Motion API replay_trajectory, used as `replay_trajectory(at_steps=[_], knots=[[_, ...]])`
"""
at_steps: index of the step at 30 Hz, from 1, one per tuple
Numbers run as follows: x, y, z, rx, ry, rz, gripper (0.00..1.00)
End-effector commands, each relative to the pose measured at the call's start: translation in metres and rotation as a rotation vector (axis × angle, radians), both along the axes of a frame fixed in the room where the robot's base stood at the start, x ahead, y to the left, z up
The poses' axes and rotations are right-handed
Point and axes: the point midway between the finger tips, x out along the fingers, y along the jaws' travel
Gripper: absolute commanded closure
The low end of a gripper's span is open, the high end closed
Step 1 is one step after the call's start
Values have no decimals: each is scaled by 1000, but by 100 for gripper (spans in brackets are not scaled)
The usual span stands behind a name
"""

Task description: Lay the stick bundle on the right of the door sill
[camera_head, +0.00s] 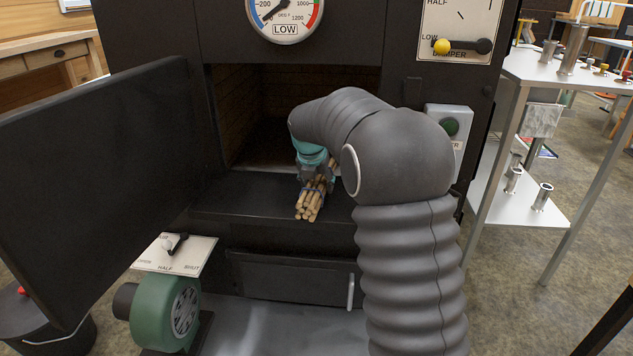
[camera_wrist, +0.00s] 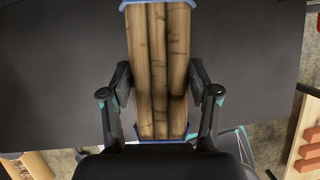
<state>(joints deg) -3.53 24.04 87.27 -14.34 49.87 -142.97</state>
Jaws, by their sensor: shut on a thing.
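The stick bundle (camera_head: 311,201) is several tan sticks, with its near ends pointing toward the camera. In the wrist view the bundle (camera_wrist: 158,70) runs between the fingers, with a blue band near each end. My gripper (camera_head: 313,180) is shut on it; the fingers also show in the wrist view (camera_wrist: 160,90), one on each side of the bundle. The bundle is over the right part of the dark door sill (camera_head: 240,198), in front of the firebox opening. I cannot tell whether it touches the sill. My arm hides the sill's right end.
The black door (camera_head: 100,180) stands open at the left. A green blower (camera_head: 170,310) is below it, beside a drawer with a handle (camera_head: 350,291). A dark bucket (camera_head: 45,325) is at the lower left. A metal table (camera_head: 575,75) with small cups stands at the right.

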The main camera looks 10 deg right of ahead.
Motion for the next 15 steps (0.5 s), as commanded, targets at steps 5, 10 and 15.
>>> replay_trajectory(at_steps=[5, 10, 15], knots=[[3, -1, -2, 0, -1, 0, 80], [4, -1, -3, 0, -1, 0, 80], [4, -1, -3, 0, -1, -1, 14]])
